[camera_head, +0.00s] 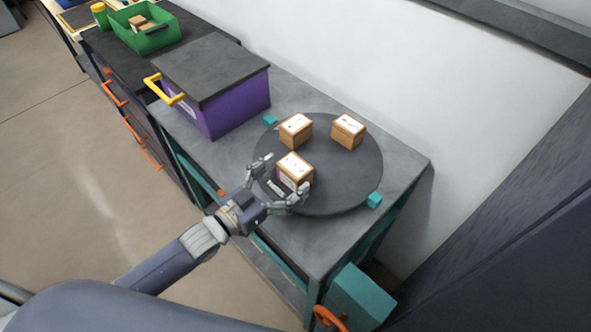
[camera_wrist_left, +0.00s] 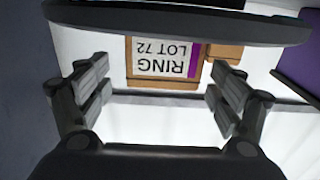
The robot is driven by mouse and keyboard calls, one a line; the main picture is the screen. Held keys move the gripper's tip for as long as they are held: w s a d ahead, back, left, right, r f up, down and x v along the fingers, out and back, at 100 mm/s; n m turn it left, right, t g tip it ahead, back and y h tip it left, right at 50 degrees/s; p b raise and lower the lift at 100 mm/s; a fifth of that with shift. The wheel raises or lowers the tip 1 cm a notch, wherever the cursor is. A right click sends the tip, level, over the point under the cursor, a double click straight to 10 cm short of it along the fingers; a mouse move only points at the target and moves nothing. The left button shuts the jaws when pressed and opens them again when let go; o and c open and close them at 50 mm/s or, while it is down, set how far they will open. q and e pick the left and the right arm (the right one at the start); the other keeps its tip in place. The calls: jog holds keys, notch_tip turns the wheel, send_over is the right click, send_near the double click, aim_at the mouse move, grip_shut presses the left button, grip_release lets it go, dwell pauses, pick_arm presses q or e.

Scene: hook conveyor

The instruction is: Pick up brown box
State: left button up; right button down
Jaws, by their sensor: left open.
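Three small brown boxes with white labels sit on a round dark turntable. The near one (camera_head: 295,168) is in front of my left gripper (camera_head: 282,182); the others stand at the back left (camera_head: 295,130) and back right (camera_head: 348,131). My left gripper is open, its fingers spread to either side of the near box's front. In the left wrist view, which looks upside down, this box (camera_wrist_left: 165,83) is between the open fingers (camera_wrist_left: 162,78), with a gap on each side. Its label reads "RING LOT 72" and has a purple stripe. My right gripper is not in view.
The turntable (camera_head: 333,190) rests on a grey-topped bench (camera_head: 403,162). A purple container (camera_head: 237,107) with a dark lid and yellow handle stands left of it. A green bin (camera_head: 150,40) holding a brown item is farther back. A white wall (camera_head: 420,70) lies behind.

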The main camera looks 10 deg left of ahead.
aim_at(297, 167)
pick_arm(q)
jog(key=p+x, duration=0.1)
jog(key=x, duration=0.2)
jog(key=shift+w+a, duration=0.1)
jog(key=shift+w, duration=0.15)
jog(key=shift+w+d+f, duration=0.15)
jog(key=shift+w+d, duration=0.25)
jog(key=shift+w, duration=0.05)
jog(key=shift+c, duration=0.8)
jog(key=c, duration=1)
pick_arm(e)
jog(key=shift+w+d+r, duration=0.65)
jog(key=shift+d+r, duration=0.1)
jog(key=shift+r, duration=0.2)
